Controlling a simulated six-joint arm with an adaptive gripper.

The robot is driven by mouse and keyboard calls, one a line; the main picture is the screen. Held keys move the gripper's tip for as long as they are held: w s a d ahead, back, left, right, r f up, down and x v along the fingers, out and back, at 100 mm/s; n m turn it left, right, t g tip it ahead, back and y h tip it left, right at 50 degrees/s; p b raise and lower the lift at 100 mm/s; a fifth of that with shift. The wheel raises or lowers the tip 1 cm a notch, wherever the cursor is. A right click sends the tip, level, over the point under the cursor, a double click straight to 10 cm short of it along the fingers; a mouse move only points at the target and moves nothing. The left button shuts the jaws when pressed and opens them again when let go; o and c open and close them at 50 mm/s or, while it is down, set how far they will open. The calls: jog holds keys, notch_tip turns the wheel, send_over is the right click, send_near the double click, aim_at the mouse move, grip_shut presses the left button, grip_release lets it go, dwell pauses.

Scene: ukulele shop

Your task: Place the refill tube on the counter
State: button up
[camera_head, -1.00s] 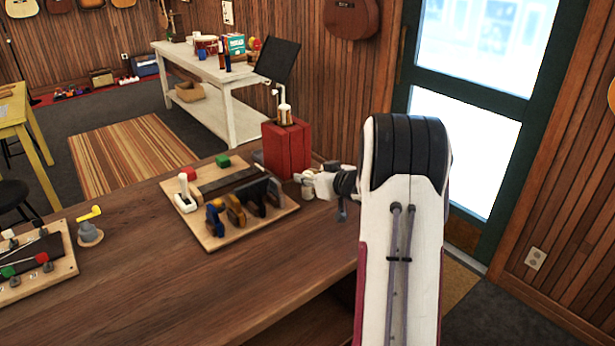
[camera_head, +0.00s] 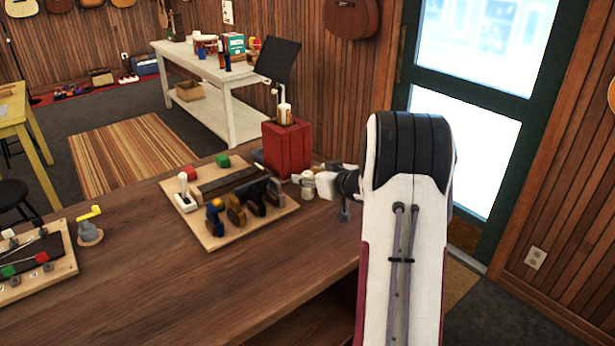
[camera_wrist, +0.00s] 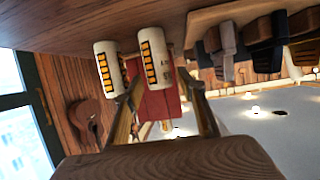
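Two white tubes with orange and black striped labels stand side by side in the upside-down wrist view: a nearer tube (camera_wrist: 156,58) and one to its left (camera_wrist: 108,68). In the head view a small pale tube (camera_head: 307,186) stands on the brown counter (camera_head: 215,290), right of the tool board. My gripper (camera_wrist: 164,85) is open in the wrist view, its fingers spread to either side of the nearer tube's end, with a gap at the right finger. In the head view my gripper (camera_head: 337,184) is beside the tube, partly hidden by my arm. I cannot tell whether they touch.
A red box (camera_head: 287,148) stands just behind the tubes, with a small white-and-tan cylinder (camera_head: 285,114) on top. A wooden board with several tools (camera_head: 215,238) lies to the left.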

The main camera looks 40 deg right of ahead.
jog(key=d+v, duration=0.1)
jog(key=v, duration=1)
jog(key=shift+a, duration=0.5)
jog(key=s+a+r+m+g+h, duration=0.1)
jog(key=s+a+r+g+h, duration=0.3)
jog(key=a+r, duration=0.8)
jog(key=s+a+f+n+g+y, duration=0.1)
jog(key=s+a+f+g+y, duration=0.1)
jog(key=s+a, duration=1)
jog(key=s+a+f+n+g+y, duration=0.1)
jog(key=s+a+f+y, duration=0.2)
jog(key=s+a, duration=0.9)
notch_tip(320, 180, down, 3)
jog(key=shift+a+r+g, duration=0.15)
jog(key=shift+a+g, duration=0.25)
jog(key=shift+a, duration=0.2)
dwell(0.9)
